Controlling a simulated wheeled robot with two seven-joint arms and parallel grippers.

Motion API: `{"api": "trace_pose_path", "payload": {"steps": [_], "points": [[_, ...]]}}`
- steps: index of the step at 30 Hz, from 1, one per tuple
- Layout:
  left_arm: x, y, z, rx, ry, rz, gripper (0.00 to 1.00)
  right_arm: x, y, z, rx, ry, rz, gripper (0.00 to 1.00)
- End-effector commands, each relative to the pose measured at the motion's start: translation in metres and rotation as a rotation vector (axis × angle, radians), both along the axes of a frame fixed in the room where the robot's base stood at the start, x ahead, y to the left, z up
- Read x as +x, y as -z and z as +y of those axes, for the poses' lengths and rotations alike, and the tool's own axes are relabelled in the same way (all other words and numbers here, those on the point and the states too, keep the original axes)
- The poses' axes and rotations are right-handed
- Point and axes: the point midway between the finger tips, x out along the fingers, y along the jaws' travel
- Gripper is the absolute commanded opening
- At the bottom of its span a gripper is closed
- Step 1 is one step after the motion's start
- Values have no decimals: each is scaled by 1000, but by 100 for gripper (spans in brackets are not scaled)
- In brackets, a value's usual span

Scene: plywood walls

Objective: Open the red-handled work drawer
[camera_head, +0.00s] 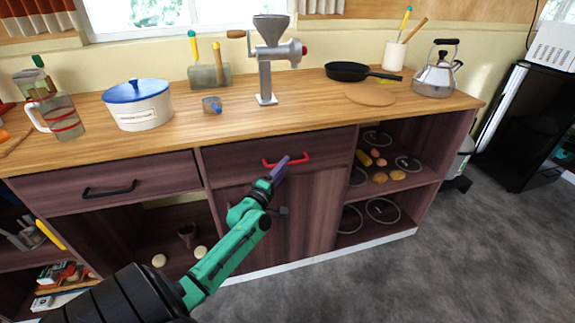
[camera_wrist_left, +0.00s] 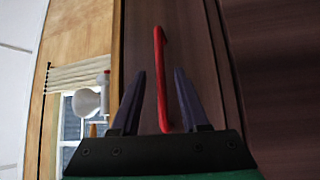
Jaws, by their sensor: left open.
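The red handle (camera_head: 288,160) is on the front of a dark wood drawer (camera_head: 232,164) under the wooden counter. The drawer looks shut, its front in line with the cabinet. My left gripper (camera_head: 284,165) is at the handle and covers part of it in the head view. In the left wrist view the red handle (camera_wrist_left: 160,80) stands between the two spread fingers of my left gripper (camera_wrist_left: 158,92), with gaps on both sides. The gripper is open. My right gripper is not in view.
A drawer with a black handle (camera_head: 109,190) is to the left. A meat grinder (camera_head: 268,60), a white pot (camera_head: 138,106), a pan (camera_head: 348,71) and a kettle (camera_head: 437,75) stand on the counter (camera_head: 235,121). Open shelves (camera_head: 415,180) are to the right. The grey floor (camera_head: 400,275) in front is clear.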

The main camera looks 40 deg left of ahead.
Motion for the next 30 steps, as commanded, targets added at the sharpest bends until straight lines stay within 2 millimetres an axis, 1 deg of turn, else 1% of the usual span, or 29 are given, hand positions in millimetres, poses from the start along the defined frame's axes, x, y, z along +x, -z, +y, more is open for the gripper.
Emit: {"api": "trace_pose_path", "payload": {"steps": [1,4,7,12,13,14,15,16,30], "points": [[9,-1,2,0,0,-2,45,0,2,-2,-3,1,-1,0],[19,-1,3,1,0,0,45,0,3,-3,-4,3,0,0],[23,-2,4,2,0,1,45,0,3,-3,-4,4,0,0],[23,-2,4,2,-1,2,45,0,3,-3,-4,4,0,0],[22,-2,4,2,-1,2,37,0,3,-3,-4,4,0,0],[22,-2,4,2,-1,2,26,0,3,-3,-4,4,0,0],[22,-2,4,2,-1,2,10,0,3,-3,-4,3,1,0],[22,-2,4,2,-1,2,0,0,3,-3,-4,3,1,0],[22,-2,4,2,0,2,0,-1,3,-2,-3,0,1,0]]}}
